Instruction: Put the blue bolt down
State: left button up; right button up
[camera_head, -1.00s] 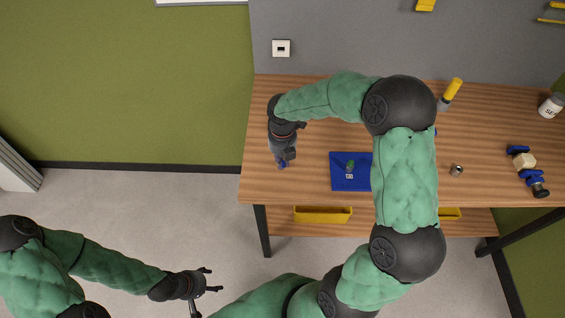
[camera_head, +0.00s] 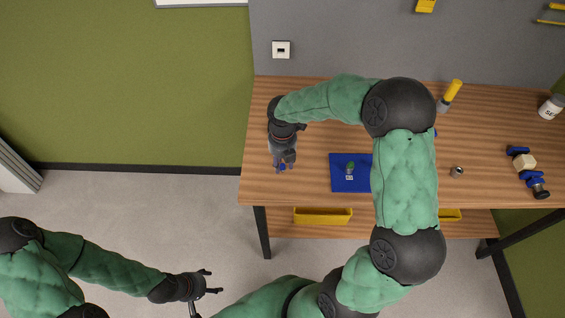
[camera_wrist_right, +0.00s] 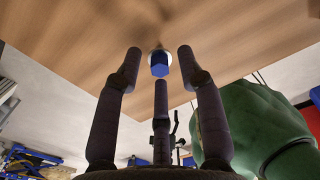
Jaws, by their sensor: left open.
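The blue bolt (camera_head: 282,167) is at the left end of the wooden table, partly hidden by my right gripper (camera_head: 282,165) in the head view. In the right wrist view the blue bolt (camera_wrist_right: 159,66) shows its blue head, with a pale round part behind it against the table top. The three fingers of my right gripper (camera_wrist_right: 160,68) are spread around it, with gaps between them and the bolt. My left gripper (camera_head: 214,281) is open and empty over the floor, left of the table.
A blue mat (camera_head: 340,186) with a small green item and a white tag lies right of the bolt. A yellow-handled tool (camera_head: 452,91), a small metal part (camera_head: 457,172), a blue clamp with a pale block (camera_head: 525,161) and a white jar (camera_head: 551,107) are further right.

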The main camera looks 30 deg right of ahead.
aim_at(283, 165)
pick_arm(q)
notch_tip(283, 165, up, 3)
jog(key=p, duration=0.2)
jog(key=shift+p, duration=0.35)
pick_arm(e)
notch_tip(283, 165, up, 12)
pick_arm(q)
jog(key=shift+s+f, duration=0.1)
pick_arm(e)
jog(key=shift+f, duration=0.2)
